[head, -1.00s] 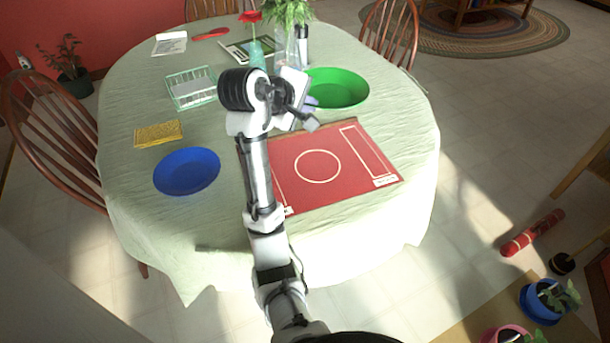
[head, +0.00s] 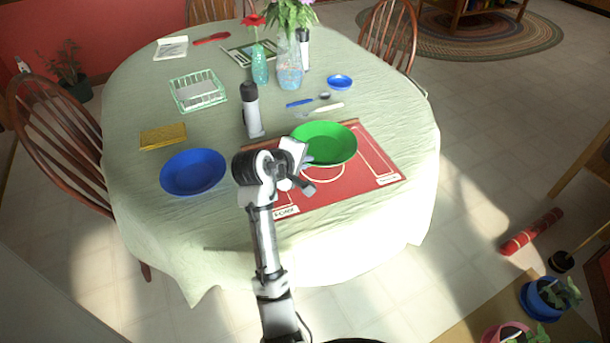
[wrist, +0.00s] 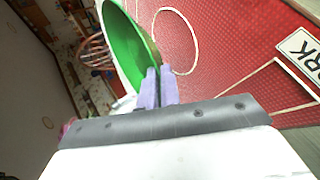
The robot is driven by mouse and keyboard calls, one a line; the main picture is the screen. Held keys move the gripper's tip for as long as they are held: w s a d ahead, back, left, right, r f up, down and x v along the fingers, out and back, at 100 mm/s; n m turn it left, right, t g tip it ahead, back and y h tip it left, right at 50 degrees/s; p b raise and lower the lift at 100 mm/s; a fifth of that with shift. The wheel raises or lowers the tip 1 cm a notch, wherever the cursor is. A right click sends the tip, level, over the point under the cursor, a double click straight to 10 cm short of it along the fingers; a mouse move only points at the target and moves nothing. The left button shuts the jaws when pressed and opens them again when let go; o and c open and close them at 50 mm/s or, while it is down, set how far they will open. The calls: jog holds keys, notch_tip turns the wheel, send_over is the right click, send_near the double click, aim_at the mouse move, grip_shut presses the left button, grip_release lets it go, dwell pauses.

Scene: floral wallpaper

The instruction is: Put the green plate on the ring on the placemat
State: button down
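The green plate (head: 325,143) is in my gripper (head: 308,162), over the far part of the red placemat (head: 352,190) in the head view. It hides part of the pale ring (head: 343,173). In the wrist view the purple fingers (wrist: 156,88) are close together at the rim of the plate (wrist: 128,45), which looks tilted and edge-on. The ring (wrist: 197,45) lies just right of the plate there, on the placemat (wrist: 235,45). The plate looks raised off the mat; the gap is hard to judge.
A blue plate (head: 194,172) lies left of the placemat. A bottle (head: 250,110) stands behind my gripper. Cutlery (head: 320,109) and a small blue dish (head: 340,82) lie behind the green plate. A wire basket (head: 198,92) and a yellow cloth (head: 163,136) are left.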

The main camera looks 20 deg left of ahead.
jog(key=shift+f, duration=2.75)
jog(key=shift+f, duration=0.1)
jog(key=c, duration=2)
grip_release()
jog(key=shift+o, duration=0.4)
